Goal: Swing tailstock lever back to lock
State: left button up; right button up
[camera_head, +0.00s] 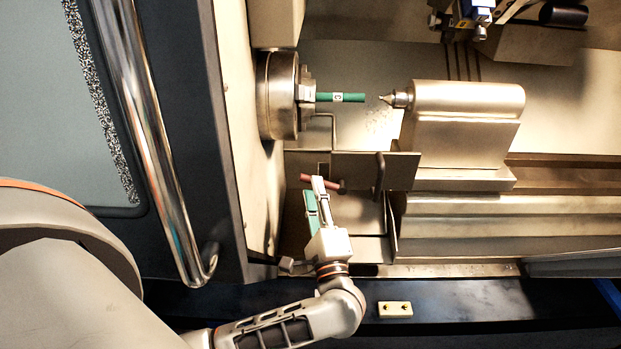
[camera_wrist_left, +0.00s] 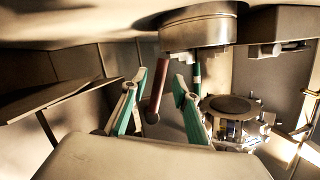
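A dark red lever (camera_head: 306,178) with a round knob shows in the head view, left of and below the tailstock (camera_head: 465,115). My left gripper (camera_head: 318,188) is at this lever, its fingers partly covering it. In the left wrist view the red lever (camera_wrist_left: 156,92) stands slightly tilted between the two green-padded fingers of my left gripper (camera_wrist_left: 160,82). Gaps show on both sides of it, so the fingers are open around it and not clamped. The lever's mount is not clear. The tailstock's pointed centre faces the green workpiece (camera_head: 340,97) with a small gap. My right gripper is not in view.
The chuck (camera_head: 278,95) holds the workpiece; it is also above the fingers in the left wrist view (camera_wrist_left: 198,32). A plate with a dark handle (camera_head: 379,176) is right of my gripper. The tool holder (camera_head: 480,14) is at the top. A long door handle (camera_head: 150,130) runs at left.

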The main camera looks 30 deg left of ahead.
pick_arm(q)
jog(key=shift+p+x, duration=0.3)
jog(key=shift+x, duration=1.75)
grip_shut()
jog(key=m, duration=0.1)
jog(key=r+m+t+b, duration=0.1)
jog(key=shift+w+d+m+h, duration=0.1)
jog(key=shift+d+m+h, duration=0.1)
jog(key=shift+m+h, duration=0.1)
jog(key=shift+w+d+r+m+t+h, duration=0.15)
jog(key=shift+d+r+m+t+h, duration=0.15)
jog(key=shift+m, duration=0.55)
jog(key=shift+w+d+r+m+t+h, duration=0.25)
jog(key=shift+r+m, duration=0.2)
jog(key=shift+m, duration=0.4)
jog(key=shift+s+a, duration=0.1)
grip_release()
